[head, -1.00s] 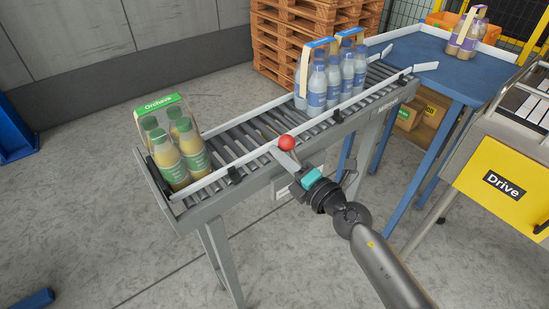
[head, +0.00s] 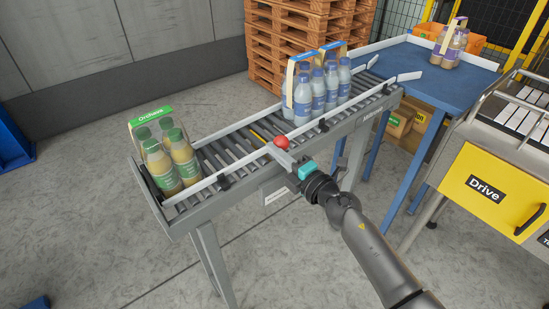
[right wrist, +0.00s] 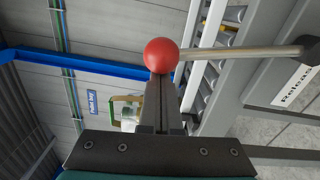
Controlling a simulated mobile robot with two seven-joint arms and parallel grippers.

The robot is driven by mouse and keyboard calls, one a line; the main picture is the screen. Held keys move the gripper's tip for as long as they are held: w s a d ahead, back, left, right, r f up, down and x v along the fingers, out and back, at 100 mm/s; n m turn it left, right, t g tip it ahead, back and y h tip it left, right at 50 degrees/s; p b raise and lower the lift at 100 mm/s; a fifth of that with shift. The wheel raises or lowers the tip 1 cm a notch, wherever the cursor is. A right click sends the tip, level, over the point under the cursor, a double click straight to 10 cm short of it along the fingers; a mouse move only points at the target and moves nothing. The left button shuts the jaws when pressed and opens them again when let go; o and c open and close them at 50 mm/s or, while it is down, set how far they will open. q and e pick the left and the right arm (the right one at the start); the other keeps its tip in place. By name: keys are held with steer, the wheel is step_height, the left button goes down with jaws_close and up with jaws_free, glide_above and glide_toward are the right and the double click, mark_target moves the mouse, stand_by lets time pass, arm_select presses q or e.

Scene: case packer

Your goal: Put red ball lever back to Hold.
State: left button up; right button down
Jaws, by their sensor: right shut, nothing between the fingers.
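The red ball (head: 281,142) of the lever stands at the near rail of the roller conveyor. In the right wrist view the red ball (right wrist: 161,55) sits on a metal rod (right wrist: 240,52) that runs right to a pivot. A white label reading "Release" (right wrist: 297,86) is below the pivot. My right gripper (head: 286,157) is shut and empty, with its fingertips close to the ball. In the wrist view its closed fingers (right wrist: 161,100) point at the ball's lower edge; I cannot tell whether they touch. My left gripper is not in view.
A green-topped bottle pack (head: 165,155) stands at the conveyor's left end, blue-label packs (head: 318,88) toward its right end. A yellow strip (head: 256,135) shows among the rollers. The blue table (head: 440,75) and yellow Drive cabinet (head: 490,190) are to the right.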

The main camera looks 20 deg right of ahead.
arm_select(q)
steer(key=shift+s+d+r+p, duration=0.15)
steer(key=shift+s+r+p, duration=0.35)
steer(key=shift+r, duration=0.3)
arm_select(e)
steer(key=w+d+m, duration=0.4)
steer(key=d+m, duration=0.4)
steer(key=d, duration=0.4)
steer(key=shift+w+r, duration=0.15)
steer(key=shift+r, duration=0.2)
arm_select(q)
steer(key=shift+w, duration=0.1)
arm_select(e)
steer(key=shift+d, duration=0.1)
